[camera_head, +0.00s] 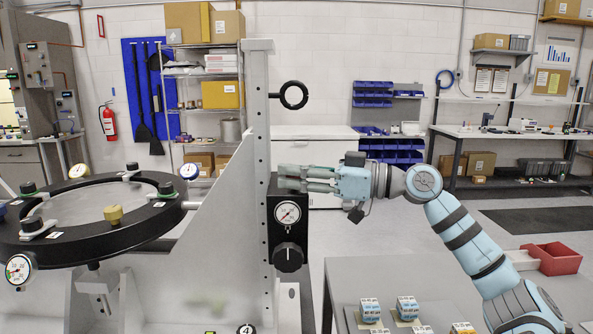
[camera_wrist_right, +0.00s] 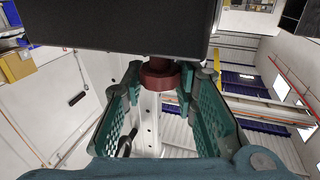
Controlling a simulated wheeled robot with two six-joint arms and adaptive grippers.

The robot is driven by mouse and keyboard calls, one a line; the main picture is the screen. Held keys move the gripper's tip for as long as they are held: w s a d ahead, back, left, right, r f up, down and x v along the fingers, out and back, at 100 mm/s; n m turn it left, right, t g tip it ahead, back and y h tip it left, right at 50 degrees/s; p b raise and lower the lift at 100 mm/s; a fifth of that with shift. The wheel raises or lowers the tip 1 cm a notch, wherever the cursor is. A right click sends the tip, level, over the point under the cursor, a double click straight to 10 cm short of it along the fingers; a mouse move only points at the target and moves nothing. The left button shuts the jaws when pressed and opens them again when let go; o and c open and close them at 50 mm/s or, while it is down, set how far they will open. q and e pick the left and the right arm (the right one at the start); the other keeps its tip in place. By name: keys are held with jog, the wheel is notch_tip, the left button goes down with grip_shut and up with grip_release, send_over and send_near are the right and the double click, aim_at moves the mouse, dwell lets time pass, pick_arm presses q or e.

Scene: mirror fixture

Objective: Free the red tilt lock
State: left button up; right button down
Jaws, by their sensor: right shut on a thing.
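The red tilt lock (camera_wrist_right: 158,80) shows in the right wrist view as a dark red round knob on a short stem, below a dark block. My right gripper (camera_head: 292,179) reaches in from the right at the top of the black gauge panel on the upright. In the wrist view, its two teal fingers (camera_wrist_right: 160,88) stand on either side of the knob and are shut on it. In the head view the fingers hide the lock. The mirror (camera_head: 95,212) lies in its black ring, left of the upright. My left gripper is not in view.
The black panel carries a pressure gauge (camera_head: 288,213) and a black knob (camera_head: 288,257) just below my right gripper. A black ring handle (camera_head: 294,95) sticks out above. A grey table (camera_head: 450,285) with small blocks and a red bin (camera_head: 551,258) stands at the lower right.

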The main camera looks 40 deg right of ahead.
jog(key=shift+w+r+n+g+y+p, duration=0.1)
jog(key=shift+r+n+g+y+p, duration=0.25)
jog(key=shift+y, duration=0.25)
jog(key=n+g+y+p, duration=0.4)
jog(key=p, duration=0.1)
jog(key=shift+g, duration=0.35)
jog(key=shift+n+g+p, duration=0.45)
jog(key=shift+g+p, duration=0.15)
jog(key=shift+p, duration=0.15)
jog(key=shift+f+n+g+y+p, duration=0.2)
jog(key=shift+n+g+y+p, duration=0.1)
jog(key=shift+g+y+p, duration=0.1)
jog(key=shift+f, duration=0.1)
jog(key=c, duration=1.2)
grip_release()
jog(key=shift+c, duration=0.2)
